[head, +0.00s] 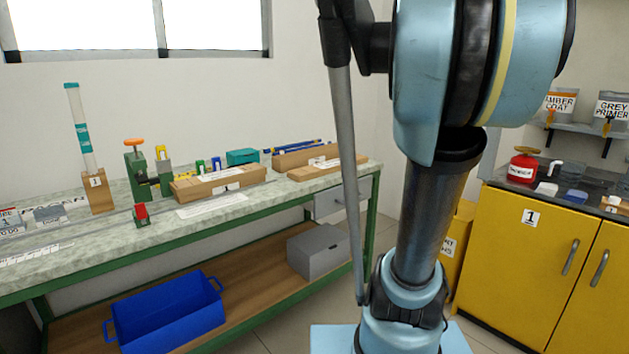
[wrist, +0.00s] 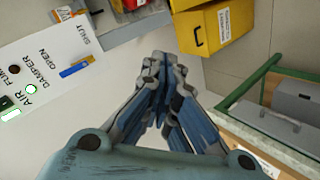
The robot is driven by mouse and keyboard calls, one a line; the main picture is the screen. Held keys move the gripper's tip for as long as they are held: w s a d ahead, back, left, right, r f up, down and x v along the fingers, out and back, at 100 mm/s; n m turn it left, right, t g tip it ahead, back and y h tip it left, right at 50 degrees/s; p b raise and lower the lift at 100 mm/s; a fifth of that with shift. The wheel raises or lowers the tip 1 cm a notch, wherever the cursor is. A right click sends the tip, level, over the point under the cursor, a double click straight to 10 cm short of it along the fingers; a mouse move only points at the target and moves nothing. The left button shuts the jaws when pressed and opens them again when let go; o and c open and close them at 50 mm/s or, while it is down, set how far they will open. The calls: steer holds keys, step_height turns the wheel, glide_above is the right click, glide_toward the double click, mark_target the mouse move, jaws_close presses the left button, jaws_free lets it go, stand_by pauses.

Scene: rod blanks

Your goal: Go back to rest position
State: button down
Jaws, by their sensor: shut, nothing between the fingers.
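My gripper (wrist: 158,72) shows in the wrist view with its fingers together and nothing between them. It is in the air, apart from the things around it. My arm (head: 425,215) stands up through the right half of the head view, and the gripper itself is out of that picture. The workbench (head: 230,202) with a green frame stands to the left of the arm. A corner of the green frame also shows at the right of the wrist view (wrist: 252,88).
A blue crate (head: 168,315) and a grey box (head: 318,251) sit on the lower shelf. A yellow cabinet (head: 530,262) stands right of my arm. In the wrist view, a labelled panel (wrist: 45,65) is at left and a yellow box (wrist: 213,27) at top. Floor shows between bench and cabinet.

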steer(key=s+a+f+g+y, duration=0.1)
steer(key=s+a+f+y, duration=0.2)
steer(key=s+a+f, duration=0.5)
steer(key=s+a+f+m+g+y, duration=0.1)
steer(key=s+a+f+g+y, duration=0.1)
steer(key=s+a+f, duration=0.6)
steer(key=s+a+f+g+y, duration=0.2)
steer(key=s+a+f, duration=0.6)
steer(key=f, duration=1.1)
steer(key=shift+a+m+y, duration=0.35)
steer(key=shift+m+y, duration=0.05)
steer(key=shift+y, duration=0.4)
steer(key=shift+d, duration=0.1)
